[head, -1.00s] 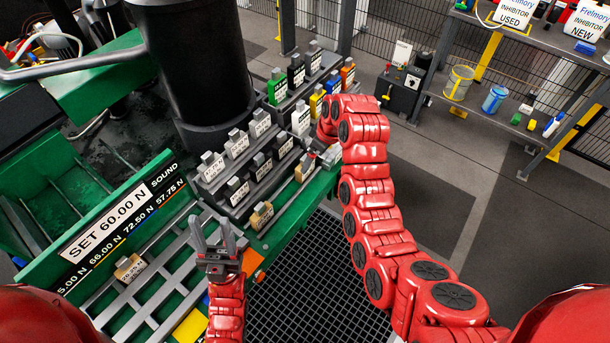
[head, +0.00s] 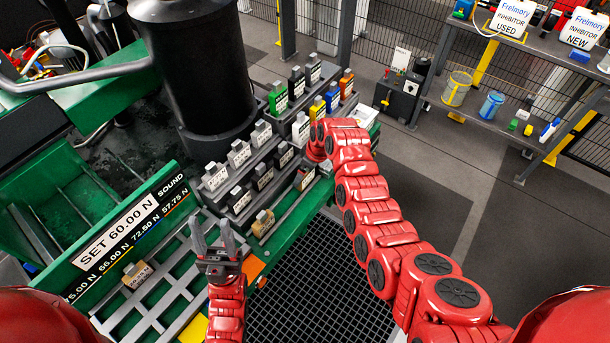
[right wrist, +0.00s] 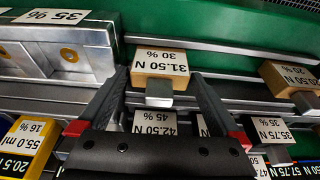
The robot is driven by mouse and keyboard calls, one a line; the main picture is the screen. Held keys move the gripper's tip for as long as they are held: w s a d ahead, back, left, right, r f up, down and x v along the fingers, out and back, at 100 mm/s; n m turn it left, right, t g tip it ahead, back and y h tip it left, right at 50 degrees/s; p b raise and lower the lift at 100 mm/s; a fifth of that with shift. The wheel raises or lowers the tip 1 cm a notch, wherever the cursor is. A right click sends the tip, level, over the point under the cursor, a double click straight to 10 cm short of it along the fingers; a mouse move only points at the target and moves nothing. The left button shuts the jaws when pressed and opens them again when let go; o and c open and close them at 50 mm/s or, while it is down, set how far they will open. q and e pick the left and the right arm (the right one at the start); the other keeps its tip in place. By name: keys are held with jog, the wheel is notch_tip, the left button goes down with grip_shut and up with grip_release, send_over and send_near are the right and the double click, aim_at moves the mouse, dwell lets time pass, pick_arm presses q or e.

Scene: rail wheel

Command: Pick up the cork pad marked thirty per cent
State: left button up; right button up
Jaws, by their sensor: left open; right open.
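The cork pad marked 30 % (right wrist: 160,66) shows in the right wrist view, with a white label reading 31.50 N upside down, a tan body and a grey metal tab. It sits in a rack row. My right gripper (right wrist: 159,84) is open, with one finger on each side of the tab and the pad's near end; I cannot tell whether they touch. In the head view my right arm hides its own jaws. My left gripper (head: 214,234) is open and empty, pointing up beside the rack's near end.
Another cork pad (right wrist: 289,77) sits farther right in the wrist view. A block marked 45 % (right wrist: 156,121) is close below the jaws. A black column (head: 193,65) stands behind the stepped rack. A shelf (head: 520,125) is at right.

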jog(key=c, duration=1.2)
jog(key=shift+o, duration=0.2)
jog(key=shift+r, duration=0.1)
